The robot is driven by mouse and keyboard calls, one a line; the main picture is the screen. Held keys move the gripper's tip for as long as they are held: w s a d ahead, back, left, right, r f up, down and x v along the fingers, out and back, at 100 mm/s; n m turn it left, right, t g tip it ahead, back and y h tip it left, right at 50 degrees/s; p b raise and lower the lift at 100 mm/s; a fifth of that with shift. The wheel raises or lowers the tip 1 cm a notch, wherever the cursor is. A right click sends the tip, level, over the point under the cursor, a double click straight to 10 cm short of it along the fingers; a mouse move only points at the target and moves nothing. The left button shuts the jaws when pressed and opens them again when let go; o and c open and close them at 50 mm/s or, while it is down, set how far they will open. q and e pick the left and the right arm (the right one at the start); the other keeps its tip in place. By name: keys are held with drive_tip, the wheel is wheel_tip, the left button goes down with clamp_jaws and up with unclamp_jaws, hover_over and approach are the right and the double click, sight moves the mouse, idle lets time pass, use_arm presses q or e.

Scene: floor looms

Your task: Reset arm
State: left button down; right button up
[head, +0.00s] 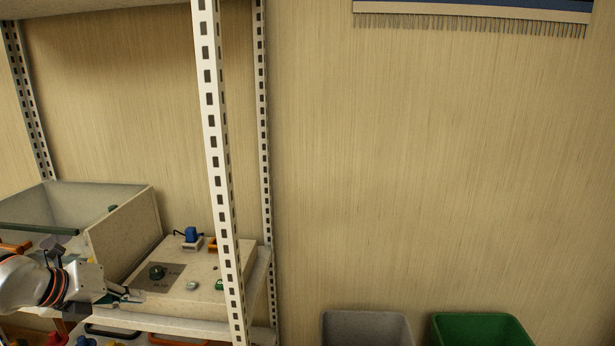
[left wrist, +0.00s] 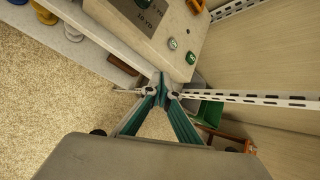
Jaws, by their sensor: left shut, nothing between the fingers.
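My left gripper (head: 131,294) comes in from the left in the head view, at the front edge of a shelf, beside a pale control box (head: 190,265). In the left wrist view its teal fingers (left wrist: 162,92) meet at the tips, shut and empty. The control box (left wrist: 172,30) lies just beyond the fingertips there; I cannot tell whether they touch it. The box carries a dark green knob (head: 157,272), a pale button (head: 192,285), a green button (head: 219,285) and a blue switch (head: 192,235). My right gripper is not in view.
A grey open bin (head: 125,226) sits on the shelf to the left. A grey bin (head: 367,328) and a green bin (head: 480,330) stand lower right. The wall area between is clear.

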use_arm(q)
drive_tip(key=s+d+f+n+t+h, duration=0.1)
drive_tip(key=s+d+f+n+h, duration=0.2)
drive_tip(key=d, duration=0.5)
drive_tip(key=s+d+n+h, duration=0.1)
drive_tip(key=s+d+h, duration=0.1)
drive_tip(key=d+h, duration=0.35)
drive_tip(key=s+d+f+n+t+h, duration=0.1)
drive_tip(key=s+d+f+n+h, duration=0.15)
drive_tip(key=d, duration=0.65)
drive_tip(key=s+a+f+n+t+y, duration=0.25)
drive_tip(key=f+n+y, duration=0.25)
drive_tip(key=f+n, duration=0.3)
drive_tip(key=s+a+f+n+t+y, duration=0.25)
drive_tip(key=f+n+y, duration=0.25)
drive_tip(key=f+n, duration=0.3)
drive_tip(key=s+f+n+g+y, duration=0.2)
drive_tip(key=s+f+n+g, duration=0.2)
drive_tip(key=s+f, duration=0.7)
drive_tip(key=shift+s+f+n+g, duration=0.3)
drive_tip(key=shift+f+n+g, duration=0.15)
drive_tip(key=shift+f, duration=0.15)
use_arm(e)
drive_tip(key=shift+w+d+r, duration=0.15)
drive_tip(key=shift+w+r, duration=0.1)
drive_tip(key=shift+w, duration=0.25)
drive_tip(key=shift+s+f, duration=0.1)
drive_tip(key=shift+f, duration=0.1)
